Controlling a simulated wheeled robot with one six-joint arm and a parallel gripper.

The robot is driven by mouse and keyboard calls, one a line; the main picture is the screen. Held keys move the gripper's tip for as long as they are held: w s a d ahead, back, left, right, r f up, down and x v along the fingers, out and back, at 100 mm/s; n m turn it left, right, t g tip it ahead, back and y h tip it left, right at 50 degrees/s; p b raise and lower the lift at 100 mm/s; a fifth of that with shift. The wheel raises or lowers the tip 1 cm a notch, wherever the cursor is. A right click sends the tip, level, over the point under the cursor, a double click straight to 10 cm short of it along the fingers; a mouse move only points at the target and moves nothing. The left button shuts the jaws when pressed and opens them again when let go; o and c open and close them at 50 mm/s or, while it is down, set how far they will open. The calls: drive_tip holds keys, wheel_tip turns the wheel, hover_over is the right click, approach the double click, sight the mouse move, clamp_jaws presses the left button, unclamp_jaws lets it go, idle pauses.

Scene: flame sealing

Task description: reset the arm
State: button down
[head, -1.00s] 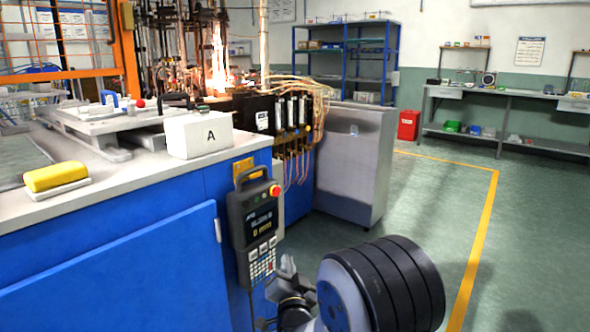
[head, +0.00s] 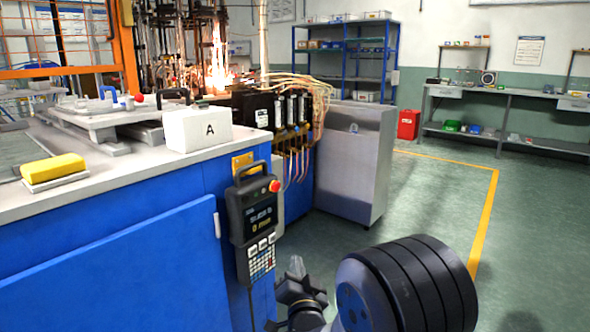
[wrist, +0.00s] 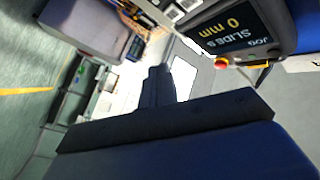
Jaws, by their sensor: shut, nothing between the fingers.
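My gripper (head: 296,267) shows low in the head view, right of the handheld control pendant and in front of the blue cabinet. It holds nothing. In the wrist view my gripper (wrist: 159,70) points up the picture with its fingers together. The pendant (head: 257,218) hangs on the cabinet's corner, with a red button and a lit screen. In the wrist view the pendant (wrist: 238,28) is close at the upper right, and its screen reads "0 mm".
A metal cabinet (head: 348,160) stands behind. Green floor (head: 430,200) on the right is open. A red bin (head: 408,124) stands farther back.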

drive_tip(key=w+a, duration=0.1)
drive_tip(key=w+a+b, duration=0.1)
drive_tip(key=w+a, duration=0.1)
drive_tip(key=shift+a+f+b, duration=0.25)
drive_tip(key=shift+a+b, duration=0.05)
drive_tip(key=shift+s+b, duration=0.1)
drive_tip(key=shift+b, duration=0.7)
drive_tip(key=r+p, duration=0.1)
drive_tip(key=p, duration=0.2)
drive_tip(key=shift+p, duration=1.05)
